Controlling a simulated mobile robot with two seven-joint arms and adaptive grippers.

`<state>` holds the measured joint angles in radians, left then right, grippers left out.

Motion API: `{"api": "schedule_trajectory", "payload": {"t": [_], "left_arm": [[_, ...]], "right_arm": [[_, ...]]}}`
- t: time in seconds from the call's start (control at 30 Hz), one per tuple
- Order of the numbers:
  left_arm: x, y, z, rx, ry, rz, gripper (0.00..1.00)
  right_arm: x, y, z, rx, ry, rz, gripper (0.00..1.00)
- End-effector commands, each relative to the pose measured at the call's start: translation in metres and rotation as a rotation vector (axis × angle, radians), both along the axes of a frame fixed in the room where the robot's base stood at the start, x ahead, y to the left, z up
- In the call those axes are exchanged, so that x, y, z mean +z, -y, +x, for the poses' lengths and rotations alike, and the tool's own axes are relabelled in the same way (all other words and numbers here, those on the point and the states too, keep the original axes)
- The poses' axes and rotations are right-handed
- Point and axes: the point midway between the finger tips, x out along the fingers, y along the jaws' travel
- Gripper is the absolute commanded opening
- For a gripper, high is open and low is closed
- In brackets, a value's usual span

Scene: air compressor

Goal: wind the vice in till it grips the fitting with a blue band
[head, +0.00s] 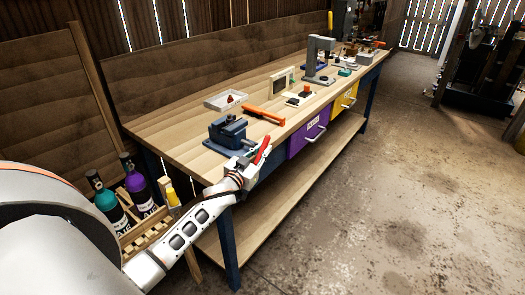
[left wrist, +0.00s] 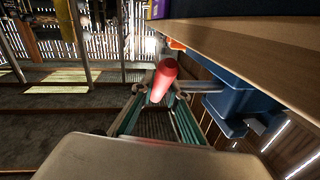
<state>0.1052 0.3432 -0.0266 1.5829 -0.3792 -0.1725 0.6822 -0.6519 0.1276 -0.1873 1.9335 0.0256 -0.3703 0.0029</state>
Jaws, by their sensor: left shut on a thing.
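The blue vice (head: 228,131) stands near the front left corner of the workbench, and its blue body shows at the right of the left wrist view (left wrist: 238,100). Its red handle (head: 263,150) sticks up at the bench's front edge. My left gripper (head: 252,163) is shut on this red handle, which shows between the fingers in the left wrist view (left wrist: 163,80). I cannot make out a fitting with a blue band; the space between the vice jaws is too small to read. My right gripper is out of view.
A purple drawer (head: 308,138) is below. Bottles (head: 140,188) stand in a wooden crate at lower left. Open floor lies right.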

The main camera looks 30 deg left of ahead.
Motion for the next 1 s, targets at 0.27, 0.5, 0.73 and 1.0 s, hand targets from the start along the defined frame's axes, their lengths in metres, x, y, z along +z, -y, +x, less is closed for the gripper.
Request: {"api": "schedule_trajectory", "payload": {"t": [0.27,0.5,0.73,1.0], "left_arm": [[0.005,-0.001,0.001,0.0,-0.098,0.012,0.0],[0.002,-0.001,0.001,0.002,-0.194,0.017,0.0],[0.0,0.0,0.0,0.001,-0.218,0.018,0.0],[0.0,0.0,0.0,0.001,-0.217,0.018,0.32]], "right_arm": [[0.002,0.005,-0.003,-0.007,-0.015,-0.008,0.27],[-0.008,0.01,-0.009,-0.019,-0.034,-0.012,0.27],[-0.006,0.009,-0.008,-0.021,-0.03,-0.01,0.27],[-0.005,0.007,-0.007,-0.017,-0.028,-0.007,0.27]]}}
